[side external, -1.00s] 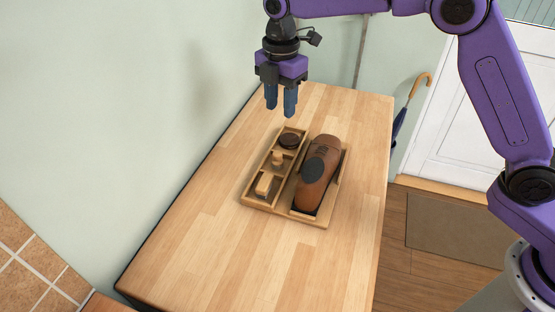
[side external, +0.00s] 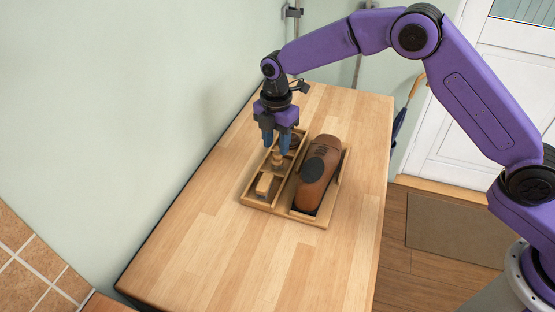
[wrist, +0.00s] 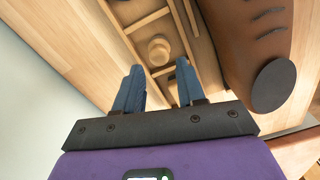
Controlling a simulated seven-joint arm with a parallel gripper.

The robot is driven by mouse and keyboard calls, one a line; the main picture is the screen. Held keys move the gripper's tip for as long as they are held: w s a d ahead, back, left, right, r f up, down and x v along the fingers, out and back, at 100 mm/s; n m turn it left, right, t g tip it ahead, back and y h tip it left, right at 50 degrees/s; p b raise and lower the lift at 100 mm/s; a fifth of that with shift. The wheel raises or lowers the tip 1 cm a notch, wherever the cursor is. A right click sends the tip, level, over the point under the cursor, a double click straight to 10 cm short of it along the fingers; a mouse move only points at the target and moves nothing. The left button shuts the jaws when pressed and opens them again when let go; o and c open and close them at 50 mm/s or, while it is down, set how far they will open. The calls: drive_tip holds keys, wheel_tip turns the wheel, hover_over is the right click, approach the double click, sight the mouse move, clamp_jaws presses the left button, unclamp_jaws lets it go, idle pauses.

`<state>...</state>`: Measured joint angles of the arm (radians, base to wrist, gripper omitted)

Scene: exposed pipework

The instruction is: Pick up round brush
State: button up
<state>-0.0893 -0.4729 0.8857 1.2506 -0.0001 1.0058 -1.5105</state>
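The round brush (side external: 278,161), a small light-wood piece with a round knob, sits in the middle small compartment of the wooden tray (side external: 257,207). In the wrist view the round brush (wrist: 158,50) shows just beyond the fingertips, about midway between them. My gripper (side external: 277,149) points down over that compartment, and its blue fingers partly cover the brush in the side view. In the wrist view my gripper (wrist: 158,72) has its fingers apart with nothing between them.
A brown shoe (side external: 318,175) lies in the tray's long right compartment, close beside my gripper. A wooden block-like brush (side external: 264,184) is in the front small compartment. A dark round tin (side external: 294,139) is in the back one, partly hidden. The table (side external: 235,250) in front is clear.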

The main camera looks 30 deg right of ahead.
sight(277, 153)
drive_tip(key=shift+w+d+f, duration=0.1)
drive_tip(key=shift+d+f, duration=0.05)
drive_tip(key=shift+f, duration=2.65)
drive_tip(key=c, duration=0.7)
